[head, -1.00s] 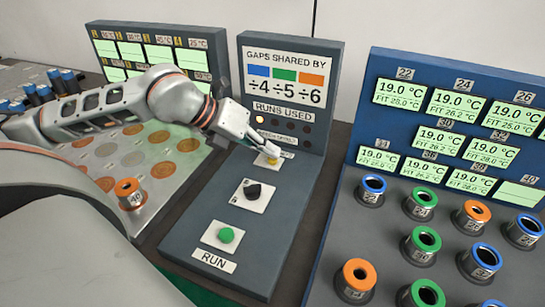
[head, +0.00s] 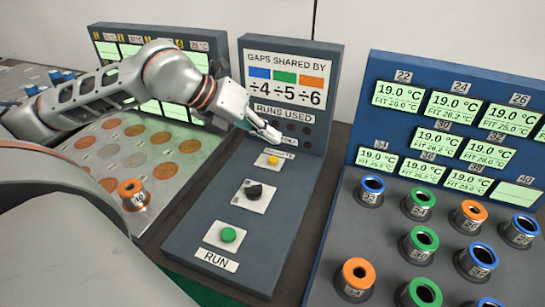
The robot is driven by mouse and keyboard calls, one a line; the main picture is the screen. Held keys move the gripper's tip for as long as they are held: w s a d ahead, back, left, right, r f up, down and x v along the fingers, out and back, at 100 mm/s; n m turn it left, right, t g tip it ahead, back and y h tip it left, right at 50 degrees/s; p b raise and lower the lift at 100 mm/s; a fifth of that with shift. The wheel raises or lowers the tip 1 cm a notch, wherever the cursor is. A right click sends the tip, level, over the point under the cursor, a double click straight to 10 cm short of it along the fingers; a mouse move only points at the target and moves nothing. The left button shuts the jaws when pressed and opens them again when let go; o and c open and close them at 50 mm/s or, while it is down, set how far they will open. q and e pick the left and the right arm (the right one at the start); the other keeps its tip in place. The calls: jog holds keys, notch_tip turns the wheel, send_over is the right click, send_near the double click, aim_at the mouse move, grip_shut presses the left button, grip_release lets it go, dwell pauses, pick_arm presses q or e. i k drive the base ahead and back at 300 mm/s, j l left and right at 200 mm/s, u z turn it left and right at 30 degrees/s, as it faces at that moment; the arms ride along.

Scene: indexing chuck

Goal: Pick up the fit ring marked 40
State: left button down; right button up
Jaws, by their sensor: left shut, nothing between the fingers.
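The fit ring marked 40 (head: 133,194) has an orange top and a metal body with its number on the side. It stands upright on the metal plate at the left, near the plate's front right corner. My left gripper (head: 276,137) is shut and empty. It hangs over the upper part of the middle panel, just above the yellow button (head: 273,160), well to the right of the ring and farther back. My right gripper is not in view.
The middle panel (head: 190,229) also carries a black knob (head: 254,191) and a green RUN button (head: 228,234). The blue board (head: 330,262) at the right holds several rings with blue, green and orange tops. Round copper and grey discs (head: 162,171) mark the metal plate.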

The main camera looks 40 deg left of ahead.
aim_at(132, 192)
jog(key=k+l, duration=1.2)
jog(key=l, duration=0.15)
